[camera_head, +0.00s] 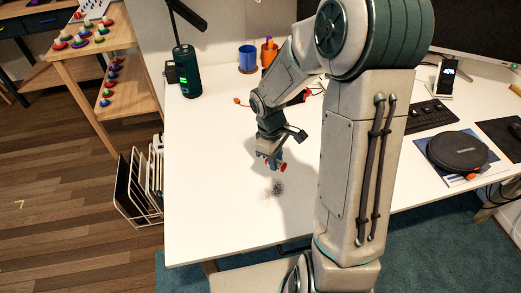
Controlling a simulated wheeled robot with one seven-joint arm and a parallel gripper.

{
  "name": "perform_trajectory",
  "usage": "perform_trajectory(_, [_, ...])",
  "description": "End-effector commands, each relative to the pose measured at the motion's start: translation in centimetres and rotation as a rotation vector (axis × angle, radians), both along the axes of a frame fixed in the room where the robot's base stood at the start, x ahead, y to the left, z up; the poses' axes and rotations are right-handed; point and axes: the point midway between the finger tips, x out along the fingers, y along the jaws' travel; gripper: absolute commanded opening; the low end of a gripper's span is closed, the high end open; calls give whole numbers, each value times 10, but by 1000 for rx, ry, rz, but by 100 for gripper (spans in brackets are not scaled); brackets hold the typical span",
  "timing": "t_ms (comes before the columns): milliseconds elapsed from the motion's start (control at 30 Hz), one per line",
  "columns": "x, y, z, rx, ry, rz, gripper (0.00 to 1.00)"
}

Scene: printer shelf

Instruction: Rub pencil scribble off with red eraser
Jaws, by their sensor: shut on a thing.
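The pencil scribble (278,188) is a small dark grey smudge on the white desk (215,200), left of my arm's upright link. A paler grey trace shows just beside and below it. My gripper (275,165) points down just above the scribble, towards the back of the desk. It is shut on the red eraser (283,168), of which only small red bits show at the fingers. Most of the eraser is hidden by the fingers. I cannot tell whether it touches the desk.
A dark green cylinder (187,72) with green lights, a blue cup (247,58) and an orange cup (269,52) stand at the back. A keyboard (430,116) and a round black case (457,151) lie right of my arm. The desk's left front is clear.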

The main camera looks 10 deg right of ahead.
Motion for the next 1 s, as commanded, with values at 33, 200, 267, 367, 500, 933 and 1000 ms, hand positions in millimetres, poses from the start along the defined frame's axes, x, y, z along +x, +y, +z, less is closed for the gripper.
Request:
perform_trajectory(33, [0,0,9,0,0,0,0])
perform_trajectory(200, [0,0,23,0,0,-1,0])
perform_trajectory(267, [0,0,25,0,0,-1,0])
perform_trajectory(367, [0,1,25,0,0,0,0])
perform_trajectory(500, [0,1,25,0,0,0,0])
perform_trajectory(933, [0,3,27,1,2,1,0])
perform_trajectory(1000, [0,7,28,4,4,0,0])
